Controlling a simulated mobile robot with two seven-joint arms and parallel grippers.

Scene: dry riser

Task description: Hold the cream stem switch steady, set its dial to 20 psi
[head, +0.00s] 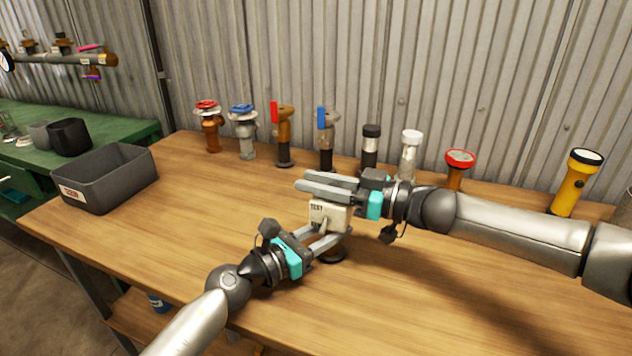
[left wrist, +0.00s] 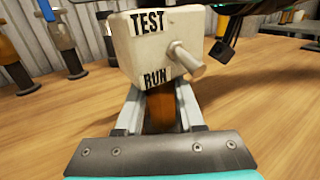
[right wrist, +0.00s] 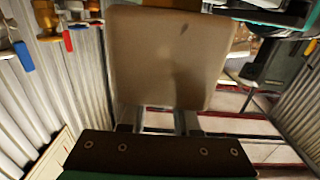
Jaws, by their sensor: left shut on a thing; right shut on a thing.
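The cream stem switch (head: 328,217) is a pale box marked TEST and RUN, with a small lever on its face; it stands upright over the wooden table. The left wrist view shows the box (left wrist: 160,45) and its orange-brown stem below. My left gripper (head: 332,238) is shut on that stem, just under the box. My right gripper (head: 318,186) comes from the right, with its fingers across the top of the box, shut on a part hidden from view. The right wrist view shows a blank side of the box (right wrist: 172,58). The dial and its reading cannot be seen.
A dark grey bin (head: 105,180) stands at the left of the table (head: 200,240). A row of valves and other fittings lines the back, including a red-topped one (head: 460,158). A yellow flashlight (head: 575,185) stands at the right. The table's front left is clear.

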